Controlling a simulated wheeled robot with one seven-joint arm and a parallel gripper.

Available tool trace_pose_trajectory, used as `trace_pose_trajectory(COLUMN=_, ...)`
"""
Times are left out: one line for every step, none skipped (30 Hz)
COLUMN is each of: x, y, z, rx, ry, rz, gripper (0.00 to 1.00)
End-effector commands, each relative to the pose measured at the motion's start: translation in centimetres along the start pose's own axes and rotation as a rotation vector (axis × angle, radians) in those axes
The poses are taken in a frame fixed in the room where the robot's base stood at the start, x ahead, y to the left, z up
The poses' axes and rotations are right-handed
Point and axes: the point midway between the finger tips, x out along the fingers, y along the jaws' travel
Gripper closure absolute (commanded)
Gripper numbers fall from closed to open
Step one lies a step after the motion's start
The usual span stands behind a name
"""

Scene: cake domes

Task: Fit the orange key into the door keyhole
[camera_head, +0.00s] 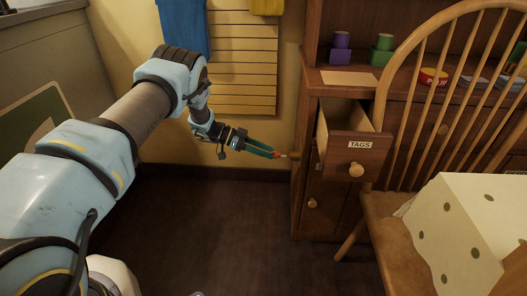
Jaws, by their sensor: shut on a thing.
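My gripper (272,152) reaches out from the left and is shut on the orange key (276,154). Only a small orange-red bit of the key shows at the fingertips, with a pale tip pointing right. The key is in the air, in front of the yellow wall and just left of the wooden cabinet (298,190). A cabinet door (322,205) with a round knob (312,203) is below the open drawer. I cannot make out the keyhole in this view, and I cannot tell how far the key is from the door.
A drawer labelled TAGS (350,148) stands pulled out from the cabinet, above and right of my gripper. A wooden chair (395,235) holding a spotted white box (455,230) blocks the right side. The dark floor (250,235) is clear below my gripper. Slatted panelling (243,70) hangs behind.

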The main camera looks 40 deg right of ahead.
Motion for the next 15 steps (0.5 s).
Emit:
trace_pose_trajectory(x=0.12, y=0.01, z=-0.07, rx=0.000, ry=0.000, rz=0.000, gripper=1.00)
trace_pose_trajectory(x=0.18, y=0.01, z=-0.09, rx=0.000, ry=0.000, rz=0.000, gripper=1.00)
trace_pose_trajectory(x=0.26, y=0.01, z=-0.12, rx=0.000, ry=0.000, rz=0.000, gripper=1.00)
trace_pose_trajectory(x=0.32, y=0.01, z=-0.14, rx=0.000, ry=0.000, rz=0.001, gripper=1.00)
trace_pose_trajectory(x=0.38, y=0.02, z=-0.16, rx=0.000, ry=0.000, rz=0.001, gripper=1.00)
trace_pose_trajectory(x=0.46, y=0.02, z=-0.19, rx=0.000, ry=0.000, rz=0.001, gripper=1.00)
trace_pose_trajectory(x=0.52, y=0.02, z=-0.22, rx=0.000, ry=0.000, rz=0.001, gripper=1.00)
trace_pose_trajectory(x=0.58, y=0.02, z=-0.24, rx=0.000, ry=0.000, rz=0.001, gripper=1.00)
trace_pose_trajectory(x=0.66, y=0.02, z=-0.27, rx=0.000, ry=0.000, rz=0.001, gripper=1.00)
trace_pose_trajectory(x=0.72, y=0.03, z=-0.29, rx=0.000, ry=0.000, rz=0.001, gripper=1.00)
trace_pose_trajectory(x=0.79, y=0.03, z=-0.32, rx=0.000, ry=0.000, rz=0.001, gripper=1.00)
trace_pose_trajectory(x=0.87, y=0.03, z=-0.34, rx=0.000, ry=0.000, rz=0.001, gripper=1.00)
trace_pose_trajectory(x=0.93, y=0.03, z=-0.37, rx=0.000, ry=0.000, rz=0.001, gripper=1.00)
trace_pose_trajectory(x=0.99, y=0.03, z=-0.39, rx=0.000, ry=0.000, rz=0.001, gripper=1.00)
trace_pose_trajectory(x=1.07, y=0.03, z=-0.41, rx=0.000, ry=-0.001, rz=0.001, gripper=1.00)
